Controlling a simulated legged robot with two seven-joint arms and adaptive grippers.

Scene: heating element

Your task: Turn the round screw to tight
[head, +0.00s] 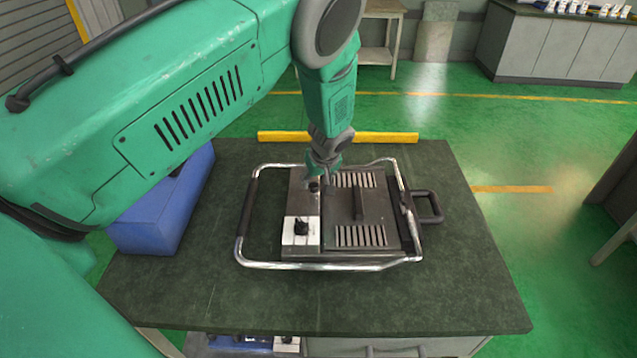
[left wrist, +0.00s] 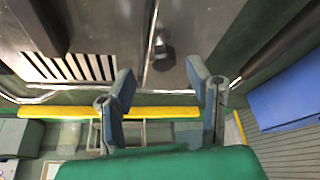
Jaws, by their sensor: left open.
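The heating element (head: 385,245) is a dark metal box with slotted vents inside a chrome tube frame, lying flat on the table. A small dark round screw (head: 314,186) sits on its top near the far left side. It also shows in the left wrist view (left wrist: 162,52), beside a seam in the metal. My left gripper (head: 323,180) points down over the far part of the box. In the left wrist view, my left gripper (left wrist: 160,85) has its fingers apart with nothing between them. The screw appears just beyond the fingertips, apart from both. My right gripper is not in view.
A black knob (head: 301,227) on a white plate stands nearer than the screw. A dark handle (head: 358,200) rises from the vented top. A blue box (head: 150,225) stands at the table's left. The dark table (head: 450,300) is clear at front and right.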

